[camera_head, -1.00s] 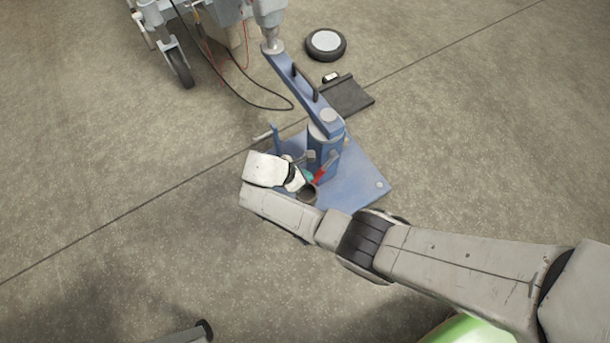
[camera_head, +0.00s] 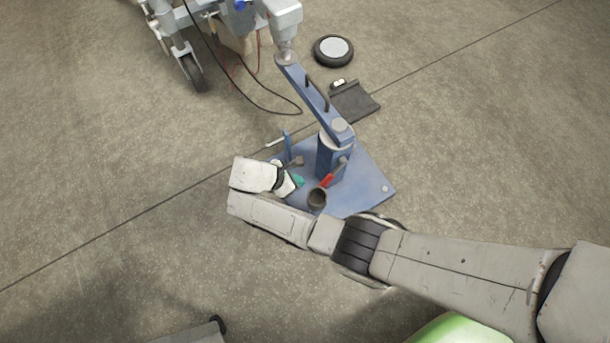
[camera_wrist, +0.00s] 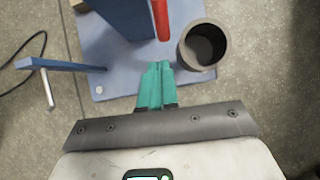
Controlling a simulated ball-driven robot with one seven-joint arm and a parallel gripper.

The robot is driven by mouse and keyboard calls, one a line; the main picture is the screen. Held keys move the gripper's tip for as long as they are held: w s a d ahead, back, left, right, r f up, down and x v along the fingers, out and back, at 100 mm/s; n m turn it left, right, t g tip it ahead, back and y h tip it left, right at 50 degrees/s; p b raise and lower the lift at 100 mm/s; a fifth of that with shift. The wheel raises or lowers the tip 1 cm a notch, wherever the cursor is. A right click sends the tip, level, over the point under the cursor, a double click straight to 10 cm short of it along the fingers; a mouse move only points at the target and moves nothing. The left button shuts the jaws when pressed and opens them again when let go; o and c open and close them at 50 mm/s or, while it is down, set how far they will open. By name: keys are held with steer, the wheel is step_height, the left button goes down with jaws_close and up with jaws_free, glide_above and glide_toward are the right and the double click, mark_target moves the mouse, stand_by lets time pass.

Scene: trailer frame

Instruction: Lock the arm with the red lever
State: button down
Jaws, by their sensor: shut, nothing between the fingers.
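The red lever (camera_head: 328,180) is on the blue post (camera_head: 331,160) that carries the blue arm (camera_head: 312,98), above a blue base plate (camera_head: 362,188). In the wrist view the red lever (camera_wrist: 161,18) hangs at the top, just ahead of my gripper (camera_wrist: 157,68). My gripper's teal fingers are together and empty. They point at the lever's lower end with a small gap between. In the head view my gripper (camera_head: 299,182) is left of the lever, partly hidden by my wrist.
A dark open cup (camera_head: 317,197) stands right of my fingertips, close to them. A thin blue upright with a light handle (camera_head: 287,147) stands at the plate's left. A wheeled machine (camera_head: 190,62), a round disc (camera_head: 333,50) and a dark flat plate (camera_head: 356,103) lie beyond.

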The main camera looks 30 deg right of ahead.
steer(key=p+v, duration=0.1)
steer(key=v, duration=0.4)
steer(key=shift+w+a, duration=0.1)
steer(key=shift+a, duration=0.1)
stand_by(0.4)
steer(key=s+d+m+y, duration=0.4)
steer(key=s+m, duration=0.4)
steer(key=s, duration=0.1)
steer(key=s+d+r+m+t+y, duration=0.1)
steer(key=s+d+r+m, duration=0.4)
steer(key=s+r, duration=0.25)
steer(key=s+d+r+m+t+y, duration=0.1)
steer(key=s+d+r+m+y, duration=0.1)
steer(key=s+d+r+m, duration=0.45)
step_height(320, 180, up, 29)
steer(key=a+n+p, duration=0.1)
steer(key=p, duration=2.7)
steer(key=shift+f, duration=0.2)
